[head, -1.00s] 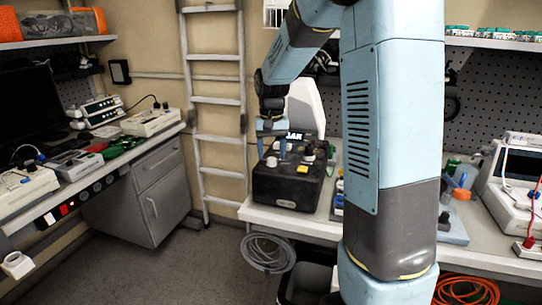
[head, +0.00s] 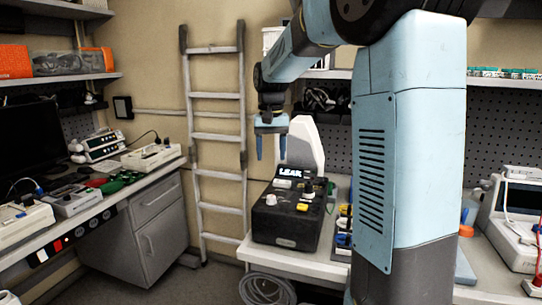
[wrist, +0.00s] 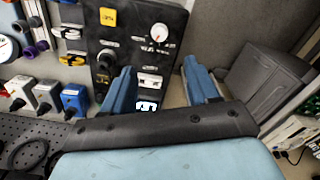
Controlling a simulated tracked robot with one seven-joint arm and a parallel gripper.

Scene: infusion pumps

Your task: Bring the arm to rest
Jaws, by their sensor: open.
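My gripper (head: 270,148) hangs from the blue arm with its two blue fingers pointing down, apart and with nothing between them. It is above a black box labelled LEAK (head: 285,232), clear of its top. The box has a white knob, a yellow button and a dark knob on its top face and stands at the left end of the right-hand bench. In the wrist view my open fingers (wrist: 163,92) show at the near side of the same black box (wrist: 105,45), which carries a yellow label and a white dial with a red mark.
A ladder (head: 215,130) leans on the wall behind. A white bench (head: 300,262) bears the box, coloured connectors (head: 343,240) and a white device (head: 515,225). A left bench (head: 100,202) holds instruments.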

